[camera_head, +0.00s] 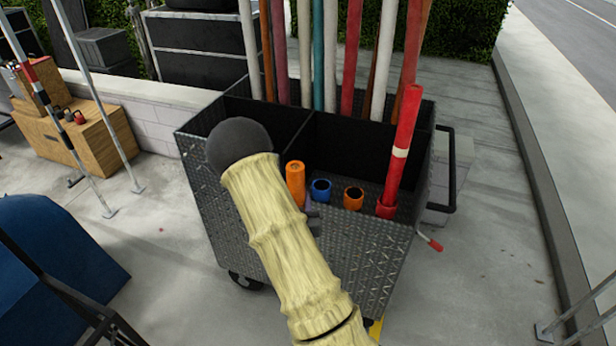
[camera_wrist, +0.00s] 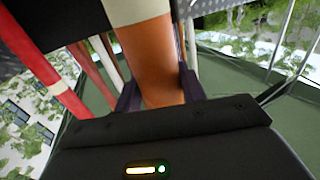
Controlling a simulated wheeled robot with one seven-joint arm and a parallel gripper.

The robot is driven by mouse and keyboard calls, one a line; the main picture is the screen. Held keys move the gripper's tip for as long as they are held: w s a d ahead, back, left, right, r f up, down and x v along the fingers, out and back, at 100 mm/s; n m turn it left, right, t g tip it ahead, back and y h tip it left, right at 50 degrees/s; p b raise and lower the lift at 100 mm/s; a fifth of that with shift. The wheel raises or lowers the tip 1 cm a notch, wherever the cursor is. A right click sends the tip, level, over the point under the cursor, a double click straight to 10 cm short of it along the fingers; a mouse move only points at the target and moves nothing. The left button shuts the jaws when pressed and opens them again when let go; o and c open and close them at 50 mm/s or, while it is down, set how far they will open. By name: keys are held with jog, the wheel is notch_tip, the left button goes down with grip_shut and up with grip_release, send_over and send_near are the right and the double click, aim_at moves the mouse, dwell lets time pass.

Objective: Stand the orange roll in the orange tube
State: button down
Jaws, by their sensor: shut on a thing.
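The wrist view shows the roll (camera_wrist: 154,62) with a cream band, between the two dark fingers of my gripper (camera_wrist: 160,88). My gripper is shut on it; in the head view only a bit of the gripper (camera_head: 312,209) shows beside my sleeve. The orange tube (camera_head: 353,198) is in the cart's front row, open and empty-looking, right of the roll and apart from it.
A blue tube (camera_head: 321,190) stands between the roll and the orange tube. A red tube (camera_head: 386,209) at the right holds a tall red roll (camera_head: 402,146) with a white band. Several tall rolls stand at the back of the dark cart (camera_head: 362,262).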

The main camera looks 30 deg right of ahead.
jog(key=s+a+f+n+t+y, duration=0.1)
jog(key=a+f+y, duration=0.3)
jog(key=f, duration=0.7)
jog(key=s+a+f+n+y, duration=0.1)
jog(key=a+f+n+y, duration=0.3)
jog(key=a+f, duration=0.5)
notch_tip(320, 180, down, 2)
jog(key=shift+a+f+t, duration=0.1)
jog(key=shift+a+t, duration=0.15)
jog(key=shift+t, duration=0.15)
jog(key=shift+n, duration=0.3)
jog(key=shift+w+r, duration=0.1)
jog(key=shift+r, duration=0.15)
